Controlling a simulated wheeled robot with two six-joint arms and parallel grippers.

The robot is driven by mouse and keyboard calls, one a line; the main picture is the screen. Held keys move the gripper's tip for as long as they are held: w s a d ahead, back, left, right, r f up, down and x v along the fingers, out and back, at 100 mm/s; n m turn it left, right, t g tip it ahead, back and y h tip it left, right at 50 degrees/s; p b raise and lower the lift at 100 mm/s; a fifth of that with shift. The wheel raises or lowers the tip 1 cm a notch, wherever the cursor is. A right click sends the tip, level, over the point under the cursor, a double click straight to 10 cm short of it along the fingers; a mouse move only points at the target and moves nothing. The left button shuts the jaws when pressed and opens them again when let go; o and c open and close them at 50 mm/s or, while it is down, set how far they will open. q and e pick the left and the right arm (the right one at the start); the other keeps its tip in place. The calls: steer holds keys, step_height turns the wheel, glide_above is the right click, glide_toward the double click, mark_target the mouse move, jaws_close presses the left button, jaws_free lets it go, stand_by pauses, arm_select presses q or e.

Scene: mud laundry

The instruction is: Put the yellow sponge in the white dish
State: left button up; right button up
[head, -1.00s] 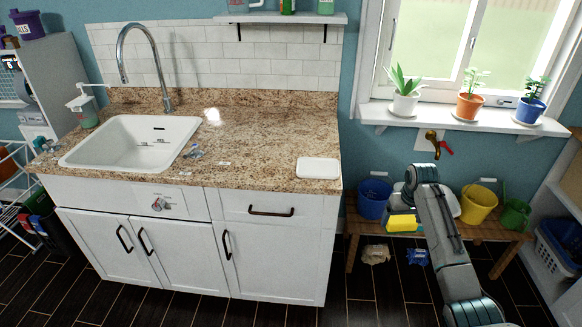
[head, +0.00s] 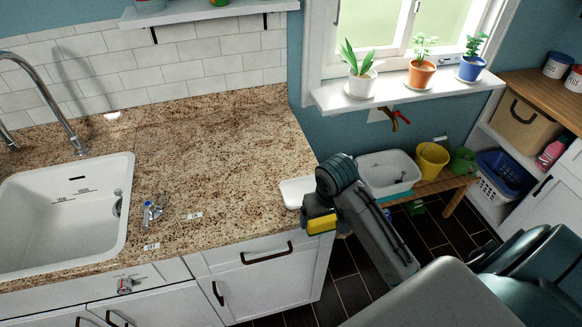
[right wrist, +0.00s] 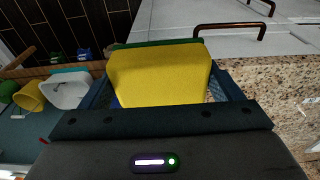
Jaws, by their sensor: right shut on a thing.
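The yellow sponge (head: 321,224) is held in my right gripper (head: 320,217), which is shut on it. The sponge fills the space between the fingers in the right wrist view (right wrist: 160,75), and a green layer shows along its far edge. The white dish (head: 293,191) lies on the granite counter near its right end. My right gripper is just in front of and to the right of the dish, by the counter's corner, and the arm hides part of the dish. My left gripper is not in view.
The granite counter (head: 220,150) has a white sink (head: 60,225) at left, with a small blue and silver item (head: 151,213) beside it. A bench right of the counter holds a white basin (head: 388,172) and a yellow bucket (head: 431,160). Potted plants stand on the windowsill (head: 405,92).

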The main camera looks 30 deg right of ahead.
steer(key=shift+a+r, duration=0.25)
steer(key=shift+r, duration=0.1)
steer(key=w+d, duration=0.1)
steer(key=w, duration=0.2)
steer(key=w+d, duration=0.1)
steer(key=w, duration=0.4)
steer(key=shift+w+d, duration=0.3)
steer(key=shift+d, duration=0.1)
steer(key=p, duration=0.2)
glide_above(305, 191)
steer(key=s, duration=0.2)
steer(key=shift+a+f, duration=0.25)
steer(key=shift+f, duration=0.2)
steer(key=shift+w+d, duration=0.15)
steer(key=shift+w, duration=0.25)
steer(key=f, duration=0.1)
steer(key=f+p, duration=0.2)
steer(key=shift+w, duration=0.25)
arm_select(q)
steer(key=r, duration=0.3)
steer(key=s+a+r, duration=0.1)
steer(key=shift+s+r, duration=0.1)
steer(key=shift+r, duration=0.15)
arm_select(e)
steer(key=shift+f, duration=0.4)
steer(key=shift+f, duration=0.1)
